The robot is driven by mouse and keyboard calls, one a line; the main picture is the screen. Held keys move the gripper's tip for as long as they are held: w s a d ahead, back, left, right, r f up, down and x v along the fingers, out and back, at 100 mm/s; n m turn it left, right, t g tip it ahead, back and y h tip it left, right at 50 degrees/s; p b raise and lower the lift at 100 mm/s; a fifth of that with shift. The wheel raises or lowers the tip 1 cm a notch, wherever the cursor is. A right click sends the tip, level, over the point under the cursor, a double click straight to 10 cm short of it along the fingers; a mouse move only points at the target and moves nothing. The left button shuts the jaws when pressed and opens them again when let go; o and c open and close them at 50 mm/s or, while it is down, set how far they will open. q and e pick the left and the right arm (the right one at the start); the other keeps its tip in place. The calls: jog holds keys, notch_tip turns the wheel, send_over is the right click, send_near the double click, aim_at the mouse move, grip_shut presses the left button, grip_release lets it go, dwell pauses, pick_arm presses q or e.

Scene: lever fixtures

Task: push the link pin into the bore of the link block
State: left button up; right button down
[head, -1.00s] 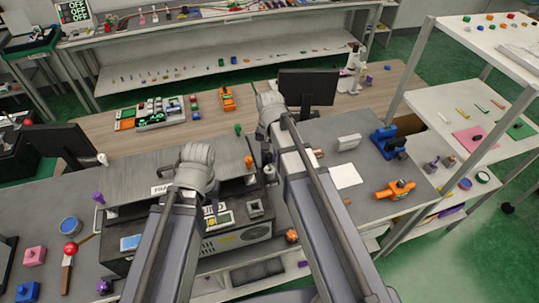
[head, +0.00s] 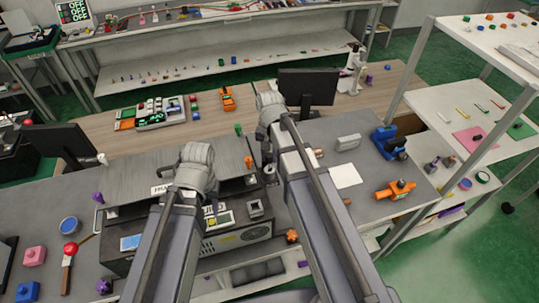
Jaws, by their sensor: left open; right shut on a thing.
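A small grey square block with a dark opening (head: 255,208), which looks like the link block, sits on top of the dark box below the grey shelf. My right gripper (head: 268,163) points down near the shelf's right end, above and a little right of that block. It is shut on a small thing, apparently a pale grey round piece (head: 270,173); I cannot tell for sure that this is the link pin. My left gripper (head: 210,203) is open, left of the block and mostly hidden by my own wrist.
The grey shelf (head: 135,170) stands over the dark box (head: 232,242). An orange knob (head: 292,236) is right of the box. A white sheet (head: 345,175), an orange valve-like part (head: 395,190) and a blue fixture (head: 388,140) are further right. A monitor (head: 307,88) stands behind.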

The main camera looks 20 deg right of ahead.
aim_at(210, 223)
pick_arm(q)
jog(key=shift+f+b, duration=1.75)
jog(key=shift+f, duration=0.05)
pick_arm(e)
jog(key=shift+f, duration=1.8)
pick_arm(q)
jog(key=shift+s+f, duration=0.15)
pick_arm(e)
jog(key=shift+s+f, duration=0.1)
jog(key=shift+f, duration=0.05)
